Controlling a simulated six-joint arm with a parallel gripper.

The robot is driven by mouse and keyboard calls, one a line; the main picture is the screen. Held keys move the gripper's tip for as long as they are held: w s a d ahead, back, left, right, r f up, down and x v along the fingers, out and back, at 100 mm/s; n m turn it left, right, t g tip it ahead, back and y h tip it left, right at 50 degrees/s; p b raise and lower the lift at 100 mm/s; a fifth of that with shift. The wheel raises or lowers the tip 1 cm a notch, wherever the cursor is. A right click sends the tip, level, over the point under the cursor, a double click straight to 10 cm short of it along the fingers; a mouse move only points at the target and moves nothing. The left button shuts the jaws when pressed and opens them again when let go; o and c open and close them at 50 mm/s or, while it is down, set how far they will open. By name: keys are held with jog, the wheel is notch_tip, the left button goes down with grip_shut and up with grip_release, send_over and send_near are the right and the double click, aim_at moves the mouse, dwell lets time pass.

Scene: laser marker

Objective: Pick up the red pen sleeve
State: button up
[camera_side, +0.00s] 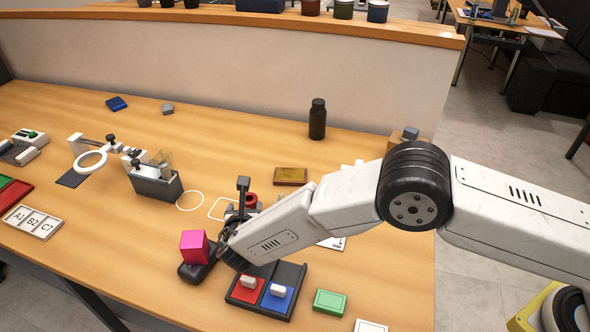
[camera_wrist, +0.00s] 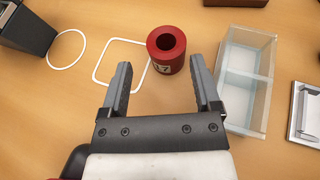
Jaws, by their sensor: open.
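The red pen sleeve (camera_wrist: 167,50) is a short red cylinder with a round hole in its top and a pale label on its side. It stands upright on the wooden table in the wrist view. In the side view the red sleeve (camera_side: 252,201) shows partly, the rest hidden behind my gripper. My gripper (camera_wrist: 160,82) is open and empty. The sleeve appears beyond the fingertips, between their lines and nearer the right finger in the wrist view. I cannot tell the exact height of the fingers above the table.
A clear divided box (camera_wrist: 272,84) stands just right of the right finger. A white square outline (camera_wrist: 97,68) lies left of the sleeve. In the side view a pink cube (camera_side: 194,247) and a tray with red and blue pads (camera_side: 291,274) are near my gripper.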

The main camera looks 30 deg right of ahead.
aim_at(246, 202)
jog(key=shift+x, duration=2.3)
grip_shut()
jog(key=shift+r, duration=0.15)
